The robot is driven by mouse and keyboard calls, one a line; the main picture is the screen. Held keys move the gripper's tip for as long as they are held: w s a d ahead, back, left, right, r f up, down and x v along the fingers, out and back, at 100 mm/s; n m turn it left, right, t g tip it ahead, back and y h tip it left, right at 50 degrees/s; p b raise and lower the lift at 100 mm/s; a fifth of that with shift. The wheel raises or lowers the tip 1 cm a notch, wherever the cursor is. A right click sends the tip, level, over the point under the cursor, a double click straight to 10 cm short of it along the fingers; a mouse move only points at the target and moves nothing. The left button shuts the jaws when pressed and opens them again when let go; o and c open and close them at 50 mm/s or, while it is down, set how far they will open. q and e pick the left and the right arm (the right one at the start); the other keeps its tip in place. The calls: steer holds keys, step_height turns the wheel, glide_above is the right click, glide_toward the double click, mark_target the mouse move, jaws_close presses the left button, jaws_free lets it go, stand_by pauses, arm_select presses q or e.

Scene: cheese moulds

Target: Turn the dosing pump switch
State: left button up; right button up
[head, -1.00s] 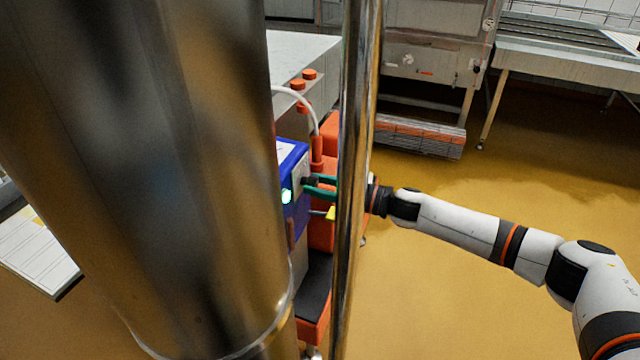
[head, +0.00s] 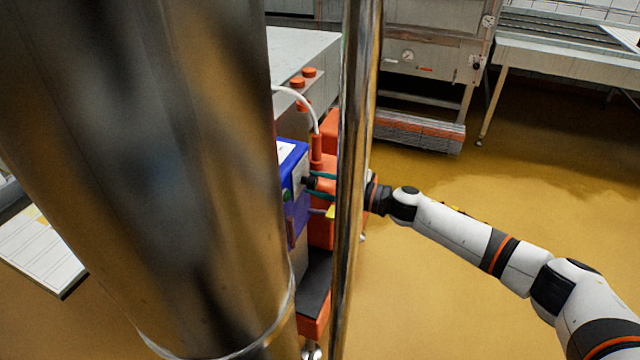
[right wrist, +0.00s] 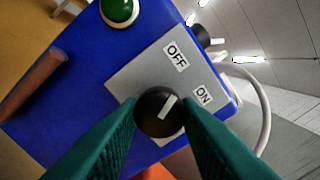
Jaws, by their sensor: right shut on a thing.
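The blue dosing pump box (head: 297,224) stands just left of the thin metal post in the head view. In the right wrist view its grey plate (right wrist: 135,75) carries a round black switch (right wrist: 150,120) with a white pointer line. The line points between the OFF label (right wrist: 176,56) and the ON label (right wrist: 203,96), nearer OFF. My right gripper (head: 317,186) is shut on the switch, its green fingers on both sides of it. The green lamp (right wrist: 119,10) on the box looks dark; it also shows in the head view (head: 286,196). My left gripper is out of view.
A thin metal post (head: 352,130) stands in front of my right wrist. A wide metal column (head: 160,170) hides the left. A white hose (head: 303,97) curves above the box. Orange parts (head: 322,215) stand beside it. The yellow floor at right is open.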

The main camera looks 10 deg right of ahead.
steer(key=shift+n, duration=0.6)
steer(key=o, duration=1)
steer(key=shift+c, duration=0.2)
steer(key=v, duration=1.2)
